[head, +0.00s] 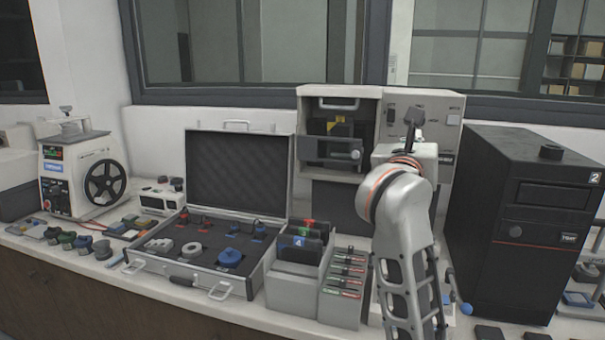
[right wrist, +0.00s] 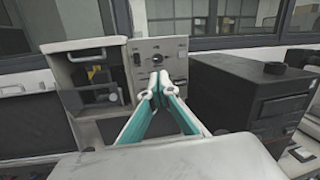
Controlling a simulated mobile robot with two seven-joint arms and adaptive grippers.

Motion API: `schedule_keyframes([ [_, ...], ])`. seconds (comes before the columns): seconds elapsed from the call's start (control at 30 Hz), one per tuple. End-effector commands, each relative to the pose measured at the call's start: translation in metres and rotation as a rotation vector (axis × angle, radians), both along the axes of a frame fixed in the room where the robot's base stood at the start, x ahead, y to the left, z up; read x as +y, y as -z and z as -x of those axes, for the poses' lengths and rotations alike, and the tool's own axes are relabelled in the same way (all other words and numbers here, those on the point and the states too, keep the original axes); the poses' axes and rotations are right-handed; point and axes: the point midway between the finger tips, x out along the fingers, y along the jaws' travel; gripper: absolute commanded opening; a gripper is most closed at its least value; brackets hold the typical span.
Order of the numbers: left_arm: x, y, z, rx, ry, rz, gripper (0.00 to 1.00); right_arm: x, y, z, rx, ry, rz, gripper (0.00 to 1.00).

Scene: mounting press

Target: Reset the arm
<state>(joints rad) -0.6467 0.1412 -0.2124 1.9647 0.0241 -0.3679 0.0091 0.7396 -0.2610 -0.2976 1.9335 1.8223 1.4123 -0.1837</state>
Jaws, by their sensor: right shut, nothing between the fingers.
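My right arm rises at the right of centre in the head view, in front of the press cabinet. Its gripper (head: 414,118) is raised before the cabinet's control panel (head: 440,106). In the right wrist view the right gripper (right wrist: 158,76) has its teal-sided fingers together at the tips, with nothing between them. The panel (right wrist: 151,50) shows behind the fingertips in that view. The press cabinet (head: 308,104) has an open front with a dark mechanism (head: 338,142) inside. My left gripper is not in view.
An open case (head: 240,126) with dark foam holds several parts. Grey bins (head: 290,290) stand between it and my right arm. A black machine (head: 490,210) stands close on the right. A white machine with a handwheel (head: 60,165) stands far left.

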Motion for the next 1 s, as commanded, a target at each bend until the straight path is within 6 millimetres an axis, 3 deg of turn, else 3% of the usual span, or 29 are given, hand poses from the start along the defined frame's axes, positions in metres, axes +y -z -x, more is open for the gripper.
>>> schedule_keyframes([
  [0.03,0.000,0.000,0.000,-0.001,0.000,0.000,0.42,-0.015,0.015,0.002,0.008,0.054,0.059,0.00],
  [0.2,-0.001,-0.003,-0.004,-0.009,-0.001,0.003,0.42,-0.053,0.048,0.020,0.023,0.232,0.317,0.00],
  [0.37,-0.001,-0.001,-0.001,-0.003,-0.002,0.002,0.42,-0.068,0.088,0.046,0.066,0.383,0.709,0.00],
  [0.47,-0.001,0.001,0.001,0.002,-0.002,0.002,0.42,-0.057,0.120,0.062,0.105,0.432,1.019,0.00],
  [0.57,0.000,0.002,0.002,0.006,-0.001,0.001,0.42,-0.033,0.163,0.075,0.149,0.428,1.346,0.00],
  [0.8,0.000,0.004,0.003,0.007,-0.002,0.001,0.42,0.032,0.307,0.110,0.245,0.231,2.066,0.00],
  [1.0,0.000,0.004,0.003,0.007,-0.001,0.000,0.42,0.055,0.434,0.160,0.296,-0.034,2.515,0.00],
])
